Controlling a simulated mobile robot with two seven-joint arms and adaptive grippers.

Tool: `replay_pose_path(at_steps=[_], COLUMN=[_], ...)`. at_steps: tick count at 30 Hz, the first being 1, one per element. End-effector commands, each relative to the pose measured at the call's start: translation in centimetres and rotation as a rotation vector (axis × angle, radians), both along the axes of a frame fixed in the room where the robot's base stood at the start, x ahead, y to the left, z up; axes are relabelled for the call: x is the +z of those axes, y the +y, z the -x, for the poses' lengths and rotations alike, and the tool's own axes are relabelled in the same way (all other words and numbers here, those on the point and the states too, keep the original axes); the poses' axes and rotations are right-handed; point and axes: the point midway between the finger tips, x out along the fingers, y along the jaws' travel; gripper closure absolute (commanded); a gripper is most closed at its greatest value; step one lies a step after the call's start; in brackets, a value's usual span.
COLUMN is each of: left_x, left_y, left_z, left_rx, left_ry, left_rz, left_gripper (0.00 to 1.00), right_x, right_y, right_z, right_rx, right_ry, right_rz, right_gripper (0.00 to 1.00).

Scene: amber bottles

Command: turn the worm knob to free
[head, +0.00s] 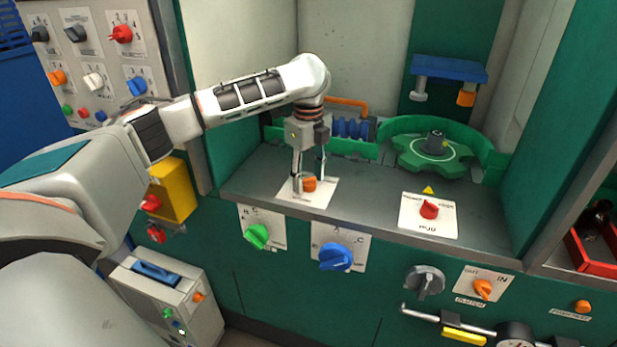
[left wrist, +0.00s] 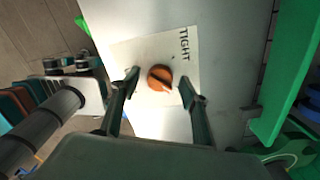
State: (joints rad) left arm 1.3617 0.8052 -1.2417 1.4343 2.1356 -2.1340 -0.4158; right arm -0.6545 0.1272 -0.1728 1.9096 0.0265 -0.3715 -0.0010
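The worm knob is a small orange knob (head: 310,184) on a white plate (head: 292,203) on the grey deck. In the left wrist view the knob (left wrist: 160,78) carries a dark line slanting to the lower right. The word TIGHT shows at the upper right of its plate (left wrist: 150,50); I see no FREE label. My left gripper (head: 308,182) points down over the knob. In the left wrist view its two fingers (left wrist: 159,83) stand open on either side of the knob, with a gap at each side. My right gripper is not in view.
A blue worm (head: 352,128) and green wheel (head: 432,152) stand behind the knob. A red knob (head: 429,210) sits on another plate to the right. Green (head: 256,236) and blue (head: 335,257) knobs are on the front panel below. Green walls flank the deck.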

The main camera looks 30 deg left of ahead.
Motion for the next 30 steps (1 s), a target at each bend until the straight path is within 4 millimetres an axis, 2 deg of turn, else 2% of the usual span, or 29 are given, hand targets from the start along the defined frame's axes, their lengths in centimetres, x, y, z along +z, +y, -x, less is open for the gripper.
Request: replay_pose_path(at_steps=[7, 11, 24, 30], left_x=[0.0, 0.9, 9.2, 11.5], left_y=[0.0, 0.0, 0.0, 0.0], left_z=[0.0, 0.0, -0.1, 0.0], left_rx=[0.001, 0.002, 0.001, 0.001], left_ry=[0.001, -0.001, -0.003, -0.001], left_rz=[0.000, 0.001, 0.001, 0.000], left_gripper=[0.55, 0.55, 0.55, 0.55], right_x=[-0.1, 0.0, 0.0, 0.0], right_y=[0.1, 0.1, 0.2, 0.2], right_z=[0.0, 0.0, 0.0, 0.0], right_rx=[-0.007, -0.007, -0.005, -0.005], right_ry=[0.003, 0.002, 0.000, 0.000], right_rz=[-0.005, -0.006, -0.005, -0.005], right_gripper=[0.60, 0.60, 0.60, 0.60])
